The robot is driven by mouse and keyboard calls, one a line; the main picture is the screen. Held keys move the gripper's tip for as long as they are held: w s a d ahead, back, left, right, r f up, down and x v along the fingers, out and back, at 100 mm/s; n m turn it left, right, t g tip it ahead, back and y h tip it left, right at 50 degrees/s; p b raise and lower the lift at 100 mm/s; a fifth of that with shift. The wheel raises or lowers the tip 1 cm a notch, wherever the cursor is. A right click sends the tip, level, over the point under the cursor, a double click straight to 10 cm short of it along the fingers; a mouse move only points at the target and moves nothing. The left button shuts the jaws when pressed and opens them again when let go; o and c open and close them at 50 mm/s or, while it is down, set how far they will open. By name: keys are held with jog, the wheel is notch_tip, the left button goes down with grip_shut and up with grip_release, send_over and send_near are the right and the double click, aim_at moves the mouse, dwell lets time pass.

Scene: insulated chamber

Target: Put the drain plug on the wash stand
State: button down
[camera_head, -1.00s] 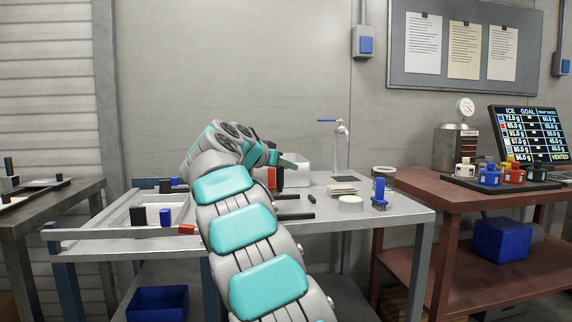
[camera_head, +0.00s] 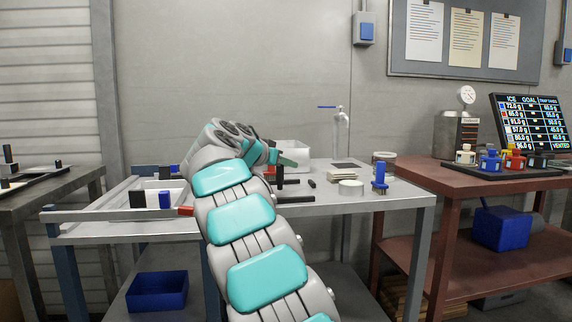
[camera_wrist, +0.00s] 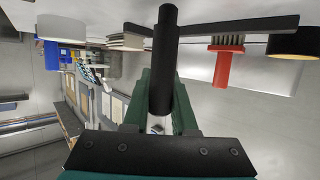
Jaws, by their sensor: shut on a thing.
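My gripper (camera_wrist: 163,110) is shut on an upright black cylinder (camera_wrist: 166,45), likely the drain plug, gripped by its lower part in the wrist view. In the head view, my gripper (camera_head: 287,160) is above the grey steel table (camera_head: 325,202), and a black piece (camera_head: 280,175) shows just below it. I cannot tell which part is called the wash stand. A long black bar (camera_wrist: 240,26) passes behind the cylinder in the wrist view.
A white roll (camera_head: 351,188), a blue brush (camera_head: 380,178) and a stack of pads (camera_head: 343,172) sit right of my gripper. A red brush (camera_wrist: 228,62) shows in the wrist view. A shallow tray with blocks (camera_head: 120,213) is at left. A red-brown table (camera_head: 470,180) stands at right.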

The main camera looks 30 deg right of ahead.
jog(key=shift+f+b, duration=0.4)
jog(key=shift+f, duration=0.05)
jog(key=c, duration=0.6)
grip_release()
jog(key=shift+c, duration=0.2)
jog(key=v, duration=0.7)
jog(key=shift+s+a+r+b, duration=0.1)
jog(key=shift+s+a+b, duration=0.1)
jog(key=shift+a+b, duration=0.15)
jog(key=shift+a, duration=0.1)
